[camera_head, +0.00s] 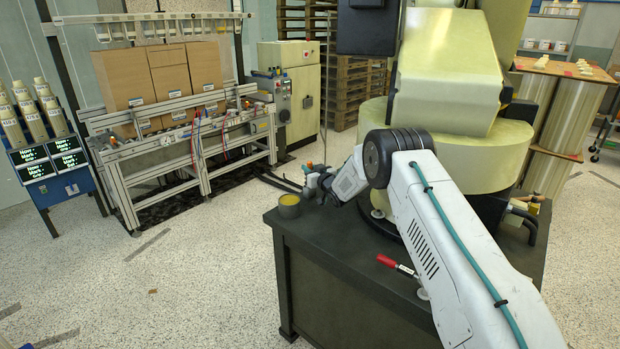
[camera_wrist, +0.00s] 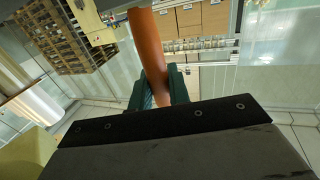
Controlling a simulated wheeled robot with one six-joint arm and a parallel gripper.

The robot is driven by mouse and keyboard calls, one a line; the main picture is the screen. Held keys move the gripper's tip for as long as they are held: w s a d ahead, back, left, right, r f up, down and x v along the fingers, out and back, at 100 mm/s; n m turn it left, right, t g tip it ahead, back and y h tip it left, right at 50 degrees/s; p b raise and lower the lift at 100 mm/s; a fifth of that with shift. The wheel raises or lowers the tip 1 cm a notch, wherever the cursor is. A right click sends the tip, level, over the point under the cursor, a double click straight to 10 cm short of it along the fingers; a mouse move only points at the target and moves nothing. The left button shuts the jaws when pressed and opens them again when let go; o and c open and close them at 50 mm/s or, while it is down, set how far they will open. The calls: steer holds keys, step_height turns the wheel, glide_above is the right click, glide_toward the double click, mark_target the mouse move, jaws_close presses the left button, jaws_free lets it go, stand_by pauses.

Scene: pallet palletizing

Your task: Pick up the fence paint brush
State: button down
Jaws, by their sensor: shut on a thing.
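An orange-brown handle, which looks like that of the fence paint brush (camera_wrist: 148,45), stands between the two green fingers of my gripper (camera_wrist: 160,88) in the wrist view. The fingers are shut on it. Its bristle end cannot be made out. In the head view my gripper (camera_head: 316,180) is above the far left part of the dark table, with a small orange bit of the brush (camera_head: 309,166) showing at its tip. The rest of the brush is hidden or too small to tell there.
An olive tin (camera_head: 289,206) with a yellowish top stands at the left corner of the dark table (camera_head: 345,270), close to my gripper. A red-handled tool (camera_head: 386,261) lies nearer the front. A conveyor with cardboard boxes (camera_head: 160,75) stands back left. Open floor (camera_head: 190,275) lies left.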

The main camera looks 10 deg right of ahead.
step_height(320, 180, up, 10)
steer(key=shift+r, duration=0.1)
stand_by(0.4)
steer(key=shift+d, duration=0.1)
stand_by(1.6)
